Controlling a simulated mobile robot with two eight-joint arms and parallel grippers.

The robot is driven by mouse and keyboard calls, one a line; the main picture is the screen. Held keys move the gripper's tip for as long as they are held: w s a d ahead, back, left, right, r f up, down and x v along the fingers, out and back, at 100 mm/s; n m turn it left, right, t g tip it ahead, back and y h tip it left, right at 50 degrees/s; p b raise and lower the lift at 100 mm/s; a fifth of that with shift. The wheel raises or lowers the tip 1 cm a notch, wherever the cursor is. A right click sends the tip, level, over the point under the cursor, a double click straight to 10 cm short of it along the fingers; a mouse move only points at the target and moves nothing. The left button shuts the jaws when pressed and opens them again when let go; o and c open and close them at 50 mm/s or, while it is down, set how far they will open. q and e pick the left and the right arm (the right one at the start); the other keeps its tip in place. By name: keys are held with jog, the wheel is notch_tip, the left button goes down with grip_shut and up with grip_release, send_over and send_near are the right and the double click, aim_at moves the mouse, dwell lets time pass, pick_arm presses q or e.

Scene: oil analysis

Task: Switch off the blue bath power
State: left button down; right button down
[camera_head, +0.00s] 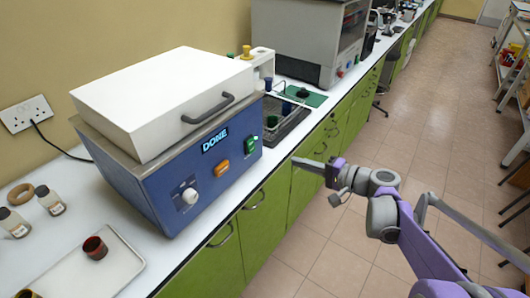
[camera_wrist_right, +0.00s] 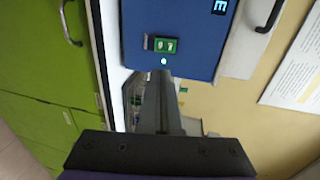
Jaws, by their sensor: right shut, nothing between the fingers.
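The blue bath (camera_head: 175,185) stands on the bench with its white lid (camera_head: 165,95) closed and its display (camera_head: 215,140) reading DONE. Its front panel has a green rocker switch (camera_head: 251,144) near the right edge, an orange switch (camera_head: 222,168) and a round pale knob (camera_head: 190,196). My right gripper (camera_head: 297,161) is shut and empty, in front of the panel and to the right of the green switch, apart from it. In the right wrist view, the green switch (camera_wrist_right: 166,45) and a lit green lamp (camera_wrist_right: 164,61) show just beyond my fingertips (camera_wrist_right: 160,76). My left gripper is not in view.
A tray (camera_head: 97,270) with a reddish cup (camera_head: 95,247) and two small bottles (camera_head: 48,200) are left of the bath. A dark rack (camera_head: 290,118) stands just right of it. A large grey machine (camera_head: 300,45) is behind. The floor (camera_head: 350,240) before the cabinets is clear.

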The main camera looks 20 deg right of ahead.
aim_at(253, 150)
jog(key=x, duration=1.4)
jog(key=shift+w+a+f+t+y+b, duration=0.15)
jog(key=shift+w+f+t+y+b, duration=0.15)
jog(key=shift+f+t+b, duration=0.15)
jog(key=shift+s+t+b, duration=0.1)
jog(key=shift+t+b, duration=0.15)
jog(key=shift+b, duration=0.05)
jog(key=shift+f+t+y+b, duration=0.1)
jog(key=shift+t+y+b, duration=0.25)
jog(key=shift+y, duration=0.15)
